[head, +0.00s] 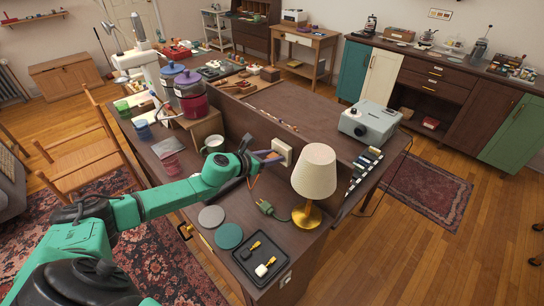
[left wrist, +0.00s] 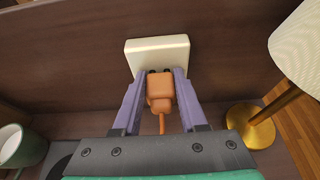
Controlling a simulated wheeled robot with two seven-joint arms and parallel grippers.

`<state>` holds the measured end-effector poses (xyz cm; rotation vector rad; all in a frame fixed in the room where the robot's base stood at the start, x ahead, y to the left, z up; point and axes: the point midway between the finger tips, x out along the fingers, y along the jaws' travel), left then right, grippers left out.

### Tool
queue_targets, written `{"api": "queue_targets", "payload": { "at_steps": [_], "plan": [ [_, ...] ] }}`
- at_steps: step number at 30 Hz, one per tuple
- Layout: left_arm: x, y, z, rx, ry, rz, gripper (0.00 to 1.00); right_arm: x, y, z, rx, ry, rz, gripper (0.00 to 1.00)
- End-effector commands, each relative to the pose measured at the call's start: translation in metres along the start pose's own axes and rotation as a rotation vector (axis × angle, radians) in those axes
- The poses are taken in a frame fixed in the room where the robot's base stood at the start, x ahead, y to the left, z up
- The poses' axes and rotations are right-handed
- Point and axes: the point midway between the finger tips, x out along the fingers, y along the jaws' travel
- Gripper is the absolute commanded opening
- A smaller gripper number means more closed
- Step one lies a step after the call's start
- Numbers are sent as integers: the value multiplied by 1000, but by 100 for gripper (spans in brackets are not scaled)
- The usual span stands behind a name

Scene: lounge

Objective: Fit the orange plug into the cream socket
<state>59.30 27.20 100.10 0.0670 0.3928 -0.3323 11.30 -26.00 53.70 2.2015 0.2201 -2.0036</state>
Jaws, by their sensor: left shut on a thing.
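The cream socket (left wrist: 157,50) is fixed on the upright dark wood panel; it also shows in the head view (head: 281,151). The orange plug (left wrist: 160,90) is held between the purple fingers of my left gripper (left wrist: 160,84), its cord hanging toward me. The plug's front end is right at the lower part of the socket face. Dark spots show at its front, and I cannot tell whether it is inserted. In the head view my left gripper (head: 268,156) reaches the panel just left of the socket, and the plug is mostly hidden there. My right gripper is not in view.
A lamp with a gold base (head: 306,214) stands close on the right. A green plug (head: 266,207) with a cord, round coasters (head: 229,236) and a black tray (head: 247,273) lie in front. A mug (head: 214,145) stands to the left.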

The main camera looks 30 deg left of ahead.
Motion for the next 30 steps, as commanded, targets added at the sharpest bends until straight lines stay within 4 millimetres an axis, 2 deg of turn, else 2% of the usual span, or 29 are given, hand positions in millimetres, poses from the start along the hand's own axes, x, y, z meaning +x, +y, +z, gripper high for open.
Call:
{"api": "queue_targets", "payload": {
  "at_steps": [16, 30],
  "plan": [
    [8, 1, 7, -1, -7, 3, 0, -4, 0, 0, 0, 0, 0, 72],
    [7, 2, 10, -2, -14, 5, 0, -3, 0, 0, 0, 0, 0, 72]
  ]
}}
